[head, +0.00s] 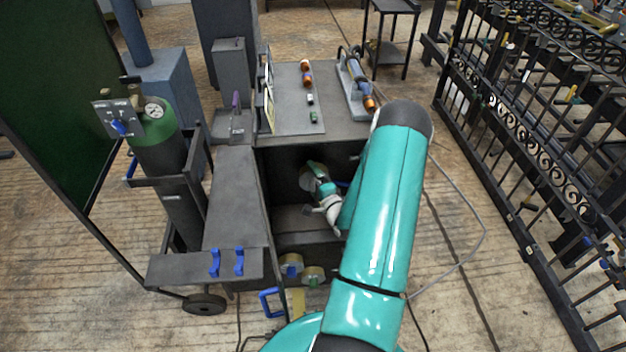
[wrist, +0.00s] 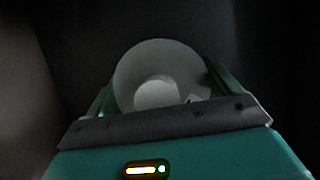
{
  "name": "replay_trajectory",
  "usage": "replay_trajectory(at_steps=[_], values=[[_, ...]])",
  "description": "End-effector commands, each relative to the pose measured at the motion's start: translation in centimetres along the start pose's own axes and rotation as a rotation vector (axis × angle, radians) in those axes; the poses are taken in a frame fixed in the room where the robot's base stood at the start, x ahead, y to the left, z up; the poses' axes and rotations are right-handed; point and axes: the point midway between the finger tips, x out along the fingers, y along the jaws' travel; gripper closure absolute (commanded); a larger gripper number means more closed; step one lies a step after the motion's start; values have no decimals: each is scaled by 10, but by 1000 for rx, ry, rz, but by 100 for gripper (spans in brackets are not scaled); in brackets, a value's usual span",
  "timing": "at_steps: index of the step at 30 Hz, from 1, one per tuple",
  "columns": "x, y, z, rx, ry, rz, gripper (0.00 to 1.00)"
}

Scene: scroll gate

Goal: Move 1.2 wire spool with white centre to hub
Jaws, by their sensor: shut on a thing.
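The wire spool with white centre (wrist: 160,75) fills the middle of the wrist view, its round face and pale centre turned to the camera. My gripper (wrist: 160,95) is shut on it, with a finger on either side. In the head view my gripper (head: 318,172) reaches into the dark open compartment of the grey cabinet (head: 290,213). I cannot make out the hub in either view; the wrist view is dark around the spool.
Two other spools, one with a blue centre (head: 291,265) and one with a green centre (head: 313,275), sit low at the cabinet front. A gas cylinder (head: 160,140) stands left; an iron gate (head: 530,150) stands right.

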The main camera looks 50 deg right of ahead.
Motion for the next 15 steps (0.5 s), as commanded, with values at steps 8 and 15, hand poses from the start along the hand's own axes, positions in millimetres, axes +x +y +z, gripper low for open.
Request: replay_trajectory(at_steps=[8,15], values=[[2,-2,-1,-2,0,-5,51],[6,-2,-2,-2,0,-5,51]])
